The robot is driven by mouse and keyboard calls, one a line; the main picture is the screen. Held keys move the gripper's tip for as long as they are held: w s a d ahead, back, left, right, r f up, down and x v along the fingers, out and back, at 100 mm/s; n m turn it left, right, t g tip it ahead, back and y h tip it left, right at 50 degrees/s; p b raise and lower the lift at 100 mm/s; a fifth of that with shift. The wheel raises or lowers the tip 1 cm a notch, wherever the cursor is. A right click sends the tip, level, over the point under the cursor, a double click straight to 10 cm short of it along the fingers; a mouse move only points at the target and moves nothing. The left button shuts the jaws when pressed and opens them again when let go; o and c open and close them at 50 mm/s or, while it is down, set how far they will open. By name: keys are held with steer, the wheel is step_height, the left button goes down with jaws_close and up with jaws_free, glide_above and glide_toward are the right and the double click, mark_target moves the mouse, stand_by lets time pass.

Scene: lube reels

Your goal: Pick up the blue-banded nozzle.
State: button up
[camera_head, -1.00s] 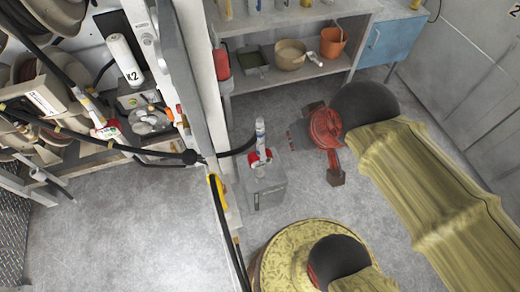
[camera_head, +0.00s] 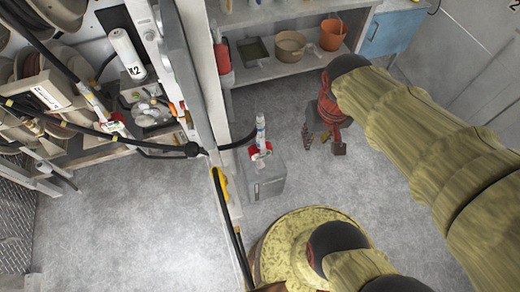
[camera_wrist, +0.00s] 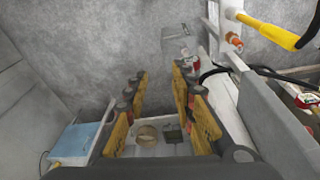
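The box top (camera_wrist: 174,48) appears beyond the right finger there. The nozzle is too small and partly hidden there to make out clearly.
A shelf (camera_head: 290,68) with a tan bowl (camera_head: 290,46) and orange bucket (camera_head: 332,35) stands behind. A post (camera_head: 190,80) with a black hose and yellow handle (camera_head: 220,184) is left of the box. Another nozzle (camera_head: 98,104) hangs among the reels.

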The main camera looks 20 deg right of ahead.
steer(key=o, duration=0.4)
steer(key=w+d+f+g+h, duration=0.1)
steer(key=w+d+f, duration=0.1)
steer(key=d+f, duration=0.8)
steer(key=shift+w+d+f+g+h, duration=0.25)
steer(key=shift+d+f+g+h, duration=0.05)
steer(key=shift+g, duration=0.1)
steer(key=shift+o, duration=0.6)
steer(key=w+d+f+n, duration=0.1)
steer(key=w+d+f, duration=0.1)
steer(key=d+f, duration=0.3)
step_height(320, 180, down, 2)
steer(key=shift+w+d+f+h+b, duration=0.1)
steer(key=shift+w+d+h+b, duration=0.1)
steer(key=shift+d+h+b, duration=0.15)
steer(key=n+t+y, duration=0.9)
steer(key=n+y, duration=0.1)
steer(key=y, duration=0.3)
glide_toward(263, 126)
steer(key=w+a, duration=0.1)
steer(key=a, duration=0.1)
steer(key=shift+w+d+f+b+x, duration=0.15)
steer(key=shift+b+x, duration=0.3)
steer(key=shift+x, duration=0.9)
steer(key=shift+w+d+f+b+x, duration=0.15)
steer(key=shift+b+x, duration=0.3)
steer(key=shift+x, duration=0.85)
steer(key=shift+d+f+b+x, duration=0.15)
steer(key=shift+b+x, duration=0.3)
steer(key=shift+x, duration=0.9)
